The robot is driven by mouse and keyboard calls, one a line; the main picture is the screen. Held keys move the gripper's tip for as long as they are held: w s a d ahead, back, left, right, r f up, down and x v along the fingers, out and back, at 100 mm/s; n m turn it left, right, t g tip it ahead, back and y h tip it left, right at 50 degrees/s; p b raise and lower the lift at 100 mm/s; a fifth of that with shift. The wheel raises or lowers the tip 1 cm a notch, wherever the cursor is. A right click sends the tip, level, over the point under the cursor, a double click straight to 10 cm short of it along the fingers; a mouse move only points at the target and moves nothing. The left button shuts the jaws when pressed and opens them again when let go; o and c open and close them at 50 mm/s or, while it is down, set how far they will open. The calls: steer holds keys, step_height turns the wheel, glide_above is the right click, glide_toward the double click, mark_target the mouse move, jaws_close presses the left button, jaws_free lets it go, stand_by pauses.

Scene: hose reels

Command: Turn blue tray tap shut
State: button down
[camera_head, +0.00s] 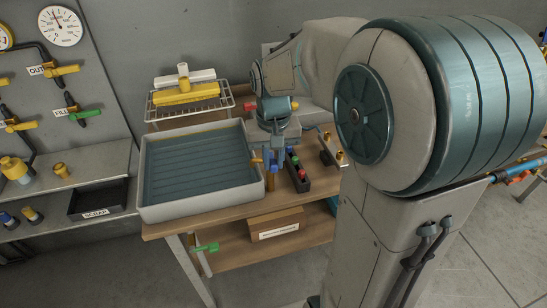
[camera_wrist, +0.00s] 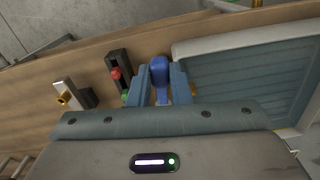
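The grey tray (camera_head: 142,190) with a blue-grey ribbed floor stands on the wooden bench. It also shows in the wrist view (camera_wrist: 245,80), at the right. The blue tap (camera_wrist: 160,70) is beside the tray wall, with brass showing next to it. My gripper (camera_head: 272,157) reaches down at the tray's right side and largely hides the tap there. In the wrist view my gripper (camera_wrist: 160,82) has one finger on each side of the blue handle. The handle nearly fills the gap; whether the fingers press on it is unclear.
A black box with red and green buttons (camera_head: 297,171) stands close right of my gripper. A metal plate with a brass fitting (camera_head: 331,150) is farther right. A wire rack (camera_head: 188,104) stands behind the tray. A green-handled tap (camera_head: 205,248) is below the bench's front.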

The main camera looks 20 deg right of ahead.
steer(key=shift+a, duration=0.1)
steer(key=a+m, duration=0.1)
steer(key=m, duration=0.2)
steer(key=w+a+m, duration=0.1)
steer(key=m, duration=0.2)
steer(key=w+a+m+b, duration=0.1)
steer(key=m, duration=0.3)
steer(key=shift+w+a, duration=0.2)
steer(key=shift+a, duration=0.05)
steer(key=shift+w+a+r+m, duration=0.1)
steer(key=shift+w+m, duration=0.35)
steer(key=shift+m, duration=0.65)
steer(key=shift+w+a+f+m, duration=0.15)
steer(key=shift+w+m, duration=0.3)
steer(key=shift+m, duration=0.65)
steer(key=shift+w+a+r+m, duration=0.15)
steer(key=shift+w+m, duration=0.3)
steer(key=shift+m, duration=0.65)
steer(key=c, duration=1.3)
jaws_free()
